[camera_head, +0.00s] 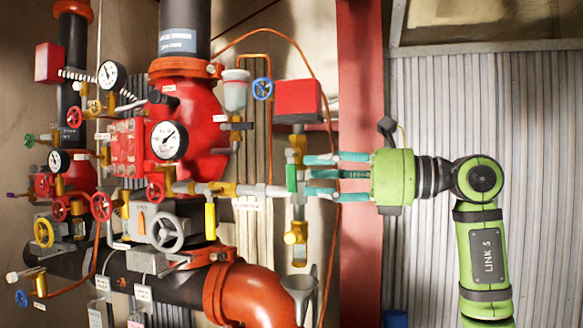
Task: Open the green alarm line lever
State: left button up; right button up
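The fingers are spread apart, and the fingertips are very close to the lever's right side. I cannot tell whether they touch it. Nothing shows held between the fingers. My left gripper is not in view.
A yellow lever (210,221) hangs left of the green one. A red box (298,97) sits above my fingers, and a yellow fitting (296,238) hangs below. A red column (361,260) stands behind my gripper. Gauges, handwheels and large pipes crowd the left.

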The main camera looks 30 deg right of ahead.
aim_at(296, 176)
jog(key=p+x, duration=0.1)
jog(key=x, duration=0.3)
jog(key=shift+w+a, duration=0.2)
jog(key=shift+a, duration=0.15)
jog(key=shift+w+a+f, duration=0.1)
jog(key=shift+w+a, duration=0.15)
jog(key=shift+s+d, duration=0.15)
jog(key=shift+d, duration=0.1)
jog(key=c, duration=0.6)
grip_shut()
jog(key=shift+f+b, duration=0.15)
jog(key=shift+b, duration=0.15)
jog(key=shift+t+b, duration=0.3)
jog(key=shift+b, duration=0.1)
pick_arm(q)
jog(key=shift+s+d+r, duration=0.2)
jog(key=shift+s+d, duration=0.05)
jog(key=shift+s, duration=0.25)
pick_arm(e)
jog(key=shift+y, duration=0.4)
